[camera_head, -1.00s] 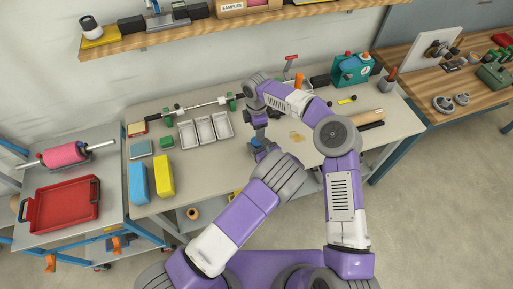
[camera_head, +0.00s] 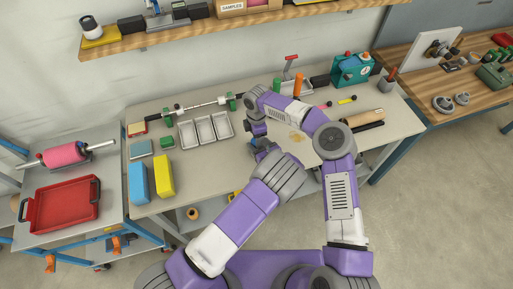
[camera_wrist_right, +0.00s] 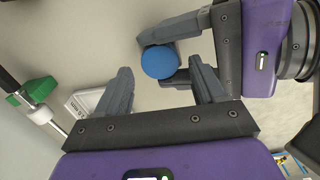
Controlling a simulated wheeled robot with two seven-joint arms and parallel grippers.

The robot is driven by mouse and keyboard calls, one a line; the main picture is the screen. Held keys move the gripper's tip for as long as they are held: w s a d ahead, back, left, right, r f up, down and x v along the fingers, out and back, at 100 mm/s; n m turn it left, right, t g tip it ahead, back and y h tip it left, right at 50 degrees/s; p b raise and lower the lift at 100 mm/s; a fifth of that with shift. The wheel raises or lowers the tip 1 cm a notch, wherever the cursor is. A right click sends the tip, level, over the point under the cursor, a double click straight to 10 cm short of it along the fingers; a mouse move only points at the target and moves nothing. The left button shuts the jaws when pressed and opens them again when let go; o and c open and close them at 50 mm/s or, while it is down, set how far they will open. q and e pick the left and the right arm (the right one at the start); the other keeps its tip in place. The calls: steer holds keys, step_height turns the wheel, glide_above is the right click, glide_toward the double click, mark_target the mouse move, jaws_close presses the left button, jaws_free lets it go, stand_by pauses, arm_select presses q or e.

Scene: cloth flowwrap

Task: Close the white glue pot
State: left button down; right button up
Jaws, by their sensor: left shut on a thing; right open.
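A round blue cap (camera_wrist_right: 159,62) shows from above in the right wrist view. It sits between the fingers of my left gripper (camera_wrist_right: 150,60), which comes in from the right and is shut on the pot under it. The white pot body is hidden by the cap and fingers, so I cannot tell how tightly the cap sits. My right gripper (camera_wrist_right: 161,67) is open, its two fingers spread on either side of the cap and apart from it. In the head view my left gripper (camera_head: 262,148) is over the bench front, just below my right gripper (camera_head: 256,129).
The bench (camera_head: 215,165) is clear left of my grippers. White trays (camera_head: 205,130), a yellow block (camera_head: 164,175) and a blue block (camera_head: 138,183) stand to the left. An orange bottle (camera_head: 298,85) and a teal machine (camera_head: 352,69) stand behind my right arm.

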steer(key=shift+f, duration=1.4)
steer(key=c, duration=1)
steer(key=o, duration=1.1)
steer(key=shift+r, duration=0.15)
steer(key=shift+r, duration=2.15)
steer(key=shift+c, duration=0.3)
